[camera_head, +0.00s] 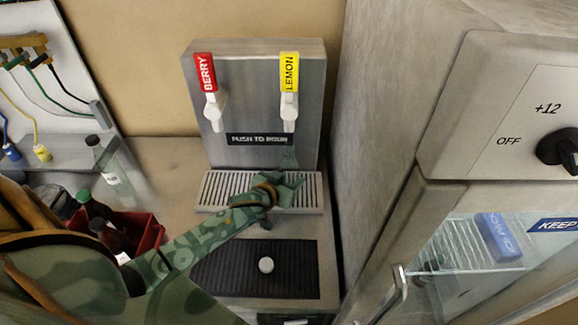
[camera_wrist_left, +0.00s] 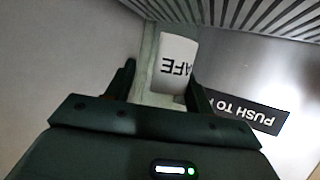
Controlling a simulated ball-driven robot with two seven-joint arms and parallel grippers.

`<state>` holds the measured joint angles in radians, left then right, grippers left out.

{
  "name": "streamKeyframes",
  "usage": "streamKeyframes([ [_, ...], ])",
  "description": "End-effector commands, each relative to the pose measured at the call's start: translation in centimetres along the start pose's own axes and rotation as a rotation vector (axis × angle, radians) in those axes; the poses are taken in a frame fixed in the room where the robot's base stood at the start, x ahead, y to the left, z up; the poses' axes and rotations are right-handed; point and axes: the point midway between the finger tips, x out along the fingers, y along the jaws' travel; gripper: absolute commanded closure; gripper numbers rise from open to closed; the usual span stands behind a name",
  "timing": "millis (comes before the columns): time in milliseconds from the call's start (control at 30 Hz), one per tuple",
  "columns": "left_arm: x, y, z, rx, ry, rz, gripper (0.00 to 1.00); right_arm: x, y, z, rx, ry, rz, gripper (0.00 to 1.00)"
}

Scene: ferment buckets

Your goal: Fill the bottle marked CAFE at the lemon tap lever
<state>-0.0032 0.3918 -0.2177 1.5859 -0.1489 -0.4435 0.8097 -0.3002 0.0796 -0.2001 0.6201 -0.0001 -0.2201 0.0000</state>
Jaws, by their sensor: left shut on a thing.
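The bottle marked CAFE (camera_wrist_left: 178,62) is between the fingers of my left gripper (camera_wrist_left: 160,82) in the left wrist view; its white label reads "AFE", the rest hidden. In the head view my left gripper (camera_head: 278,188) is shut over the drip grate, and its fingers hide most of the bottle. The yellow LEMON lever (camera_head: 289,72) stands upright on the steel dispenser (camera_head: 258,95), its white spout above and close to the gripper. I cannot tell whether the bottle holds liquid. My right gripper is not in view.
A red BERRY lever (camera_head: 205,73) is left of LEMON. The drip grate (camera_head: 220,188) is below. A white cap (camera_head: 266,265) lies on a black mat (camera_head: 305,275). A red crate (camera_head: 150,238) with dark bottles and a clear bottle (camera_head: 108,165) are left. A steel cabinet (camera_head: 400,215) bounds the right.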

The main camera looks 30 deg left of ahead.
Motion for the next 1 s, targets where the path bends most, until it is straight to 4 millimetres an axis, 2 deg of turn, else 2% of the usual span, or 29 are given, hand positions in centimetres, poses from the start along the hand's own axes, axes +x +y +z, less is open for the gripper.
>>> streamKeyframes([
  [500, -4.2, 2.5, 1.5, -0.002, 0.000, -0.001, 0.76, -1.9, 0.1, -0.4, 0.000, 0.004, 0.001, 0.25],
  [1000, -8.0, 4.9, 3.2, -0.003, 0.000, 0.001, 0.76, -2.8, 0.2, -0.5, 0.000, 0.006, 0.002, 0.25],
])
